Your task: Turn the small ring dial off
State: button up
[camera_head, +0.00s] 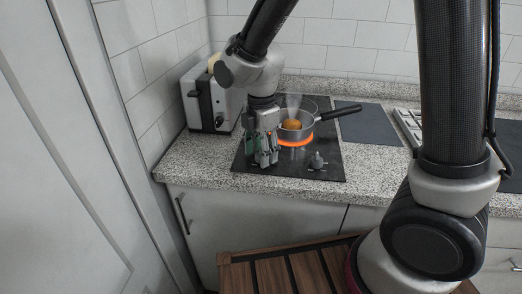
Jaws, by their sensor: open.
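A black cooktop (327,174) is set in the speckled counter. One ring (297,143) glows orange under a pan (308,112). One dark dial (317,161) stands upright at the cooktop's front right; its marking is too small to read. I cannot tell which ring it serves. My gripper (265,163) points down over the front left of the cooktop, left of that dial and apart from it. It is open, and I see nothing held in it. The cooktop surface just behind the gripper is hidden, so another dial there cannot be ruled out.
The pan holds a round brown item (292,124) and steams; its black handle (342,112) points right. A white and black toaster (211,101) stands left, near the wall. A dark panel (370,126) lies right. A slatted wooden surface (290,271) is in front, below the counter.

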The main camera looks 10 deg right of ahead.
notch_tip(320, 180, up, 12)
dwell(0.6)
jog(key=s+d+r+m+t, duration=0.2)
jog(key=s+d+m, duration=0.5)
jog(key=d+m, duration=0.4)
jog(key=s+d+r+m+t, duration=0.2)
jog(key=s+d+r+m, duration=0.2)
jog(key=s+d+m, duration=0.4)
jog(key=d+m, duration=0.4)
jog(key=d, duration=0.3)
jog(key=shift+d+r+m, duration=0.2)
jog(key=shift+d+m, duration=0.05)
jog(key=shift+m, duration=0.05)
